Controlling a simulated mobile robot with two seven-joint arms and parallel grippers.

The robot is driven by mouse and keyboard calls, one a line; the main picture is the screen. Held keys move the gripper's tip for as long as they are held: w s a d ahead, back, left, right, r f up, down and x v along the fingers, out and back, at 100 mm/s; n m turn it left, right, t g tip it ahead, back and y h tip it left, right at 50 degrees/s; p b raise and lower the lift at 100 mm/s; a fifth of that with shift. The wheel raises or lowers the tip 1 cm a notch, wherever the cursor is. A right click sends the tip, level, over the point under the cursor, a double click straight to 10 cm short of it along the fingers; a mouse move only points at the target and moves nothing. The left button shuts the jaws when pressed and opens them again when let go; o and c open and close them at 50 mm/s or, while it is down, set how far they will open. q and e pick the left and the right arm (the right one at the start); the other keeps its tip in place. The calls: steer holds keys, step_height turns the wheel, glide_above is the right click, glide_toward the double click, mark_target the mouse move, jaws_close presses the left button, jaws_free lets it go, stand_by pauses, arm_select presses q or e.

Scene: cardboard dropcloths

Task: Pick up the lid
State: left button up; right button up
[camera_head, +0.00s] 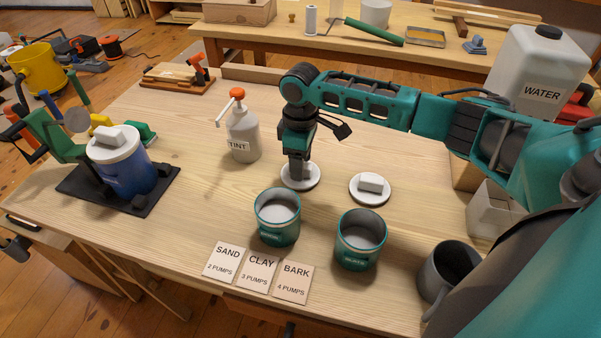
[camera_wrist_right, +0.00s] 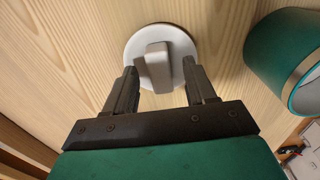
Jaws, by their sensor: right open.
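A round white lid (camera_head: 300,181) with a block-shaped handle lies flat on the table under my right gripper (camera_head: 299,168). The wrist view shows this lid (camera_wrist_right: 136,45) with its handle between the two spread fingers of my right gripper (camera_wrist_right: 160,70). The gripper is open, and I cannot tell whether the fingers touch the handle. A second similar white lid (camera_head: 370,187) lies flat to the right, clear of the gripper. Two open green-rimmed cups stand in front: a left cup (camera_head: 277,232) and a right cup (camera_head: 359,255).
A TINT pump bottle (camera_head: 243,138) stands left of my right gripper. SAND, CLAY and BARK cards (camera_head: 258,271) lie at the front edge. A blue lidded canister (camera_head: 125,175) sits on a black base at left. A dark grey mug (camera_head: 447,270) and a WATER jug (camera_head: 537,75) stand right.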

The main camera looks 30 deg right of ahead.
jaws_close()
stand_by(0.5)
steer(key=shift+r, duration=0.1)
